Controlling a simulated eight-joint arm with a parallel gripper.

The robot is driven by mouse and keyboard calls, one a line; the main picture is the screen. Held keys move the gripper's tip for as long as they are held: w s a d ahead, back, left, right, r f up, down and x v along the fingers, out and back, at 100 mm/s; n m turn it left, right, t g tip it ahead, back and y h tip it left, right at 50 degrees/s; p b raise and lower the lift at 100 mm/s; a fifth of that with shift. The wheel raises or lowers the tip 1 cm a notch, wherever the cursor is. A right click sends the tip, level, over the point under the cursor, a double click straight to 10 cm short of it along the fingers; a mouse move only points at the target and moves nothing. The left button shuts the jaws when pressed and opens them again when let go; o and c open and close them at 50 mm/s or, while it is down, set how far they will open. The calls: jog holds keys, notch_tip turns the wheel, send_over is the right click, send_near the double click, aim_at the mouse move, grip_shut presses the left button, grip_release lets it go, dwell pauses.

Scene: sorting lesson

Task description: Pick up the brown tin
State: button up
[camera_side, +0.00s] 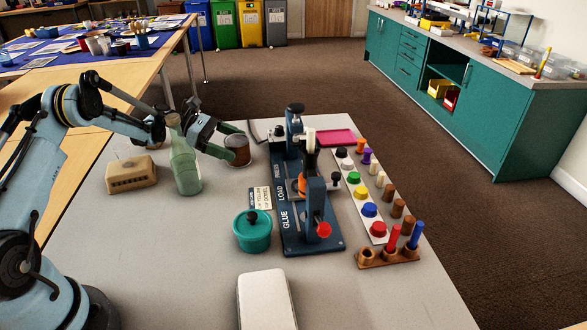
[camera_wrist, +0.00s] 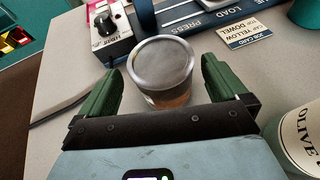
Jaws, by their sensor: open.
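The brown tin (camera_side: 237,150) stands upright on the grey table, left of the blue press, in the side view. In the wrist view the tin (camera_wrist: 163,66) shows its round grey top, with a little of its brown side below. My gripper (camera_side: 227,140) is open, its green fingers at the near side of the tin. In the wrist view the gripper's fingers (camera_wrist: 160,82) lie to the left and right of the tin, with a gap showing on each side. I cannot tell how far the fingertips reach past the tin.
A green bottle (camera_side: 185,160) stands close to my gripper, and a beige box (camera_side: 131,174) lies left of it. The blue press (camera_side: 308,215) stands right of the tin. A teal pot (camera_side: 252,232) and a white block (camera_side: 266,300) are nearer the front.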

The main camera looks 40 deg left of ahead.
aim_at(243, 149)
jog(key=x, duration=0.4)
jog(key=shift+s+d+r, duration=0.1)
jog(key=shift+s, duration=0.05)
jog(key=c, duration=1.3)
